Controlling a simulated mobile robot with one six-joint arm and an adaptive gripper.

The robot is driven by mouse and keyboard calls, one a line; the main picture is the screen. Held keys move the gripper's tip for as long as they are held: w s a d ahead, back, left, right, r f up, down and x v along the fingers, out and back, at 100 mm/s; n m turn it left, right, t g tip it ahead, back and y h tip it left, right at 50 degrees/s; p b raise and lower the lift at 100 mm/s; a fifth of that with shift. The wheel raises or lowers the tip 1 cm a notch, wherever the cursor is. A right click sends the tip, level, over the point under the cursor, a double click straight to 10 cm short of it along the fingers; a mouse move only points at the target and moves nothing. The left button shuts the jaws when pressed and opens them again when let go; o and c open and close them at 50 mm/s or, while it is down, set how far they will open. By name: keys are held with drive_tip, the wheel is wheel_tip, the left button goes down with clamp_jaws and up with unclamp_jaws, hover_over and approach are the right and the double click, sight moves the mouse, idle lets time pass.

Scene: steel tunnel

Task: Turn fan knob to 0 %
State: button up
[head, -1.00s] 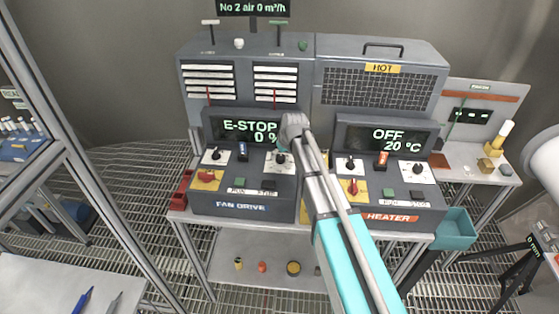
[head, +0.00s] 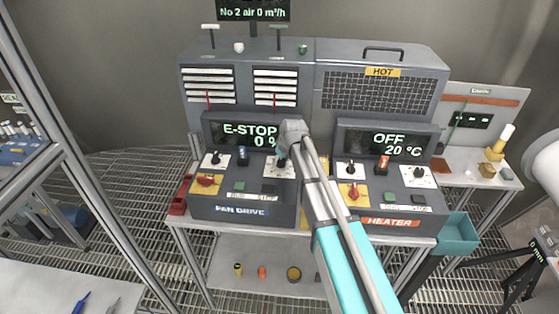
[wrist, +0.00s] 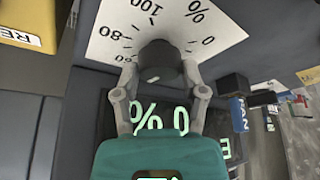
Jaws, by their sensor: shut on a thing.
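The fan knob (wrist: 158,60) is a dark round knob in the wrist view, in front of a white dial plate (wrist: 110,34) with marks such as 0, 60, 80 and 100 and a % sign. My gripper (wrist: 159,66) has one finger on each side of the knob and is shut on it. I cannot tell which mark the knob points to. In the head view my gripper (head: 282,160) reaches the right dial of the fan drive box (head: 243,212) and hides most of the knob. The fan display (head: 250,130) reads E-STOP, 0 %.
A blue switch (head: 242,155) and a red knob on yellow (head: 206,181) sit left of the dial. The heater box (head: 390,222), with its display (head: 388,142) reading OFF, 20 °C, stands close on the right. An overhead sign (head: 252,11) reads air 0 m³/h.

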drive_tip(key=shift+c, duration=1.1)
drive_tip(key=shift+n, duration=0.4)
drive_tip(key=shift+n+g, duration=0.3)
drive_tip(key=shift+n, duration=0.2)
drive_tip(key=shift+y, duration=0.3)
drive_tip(key=o, duration=1.1)
drive_tip(key=shift+o, duration=0.2)
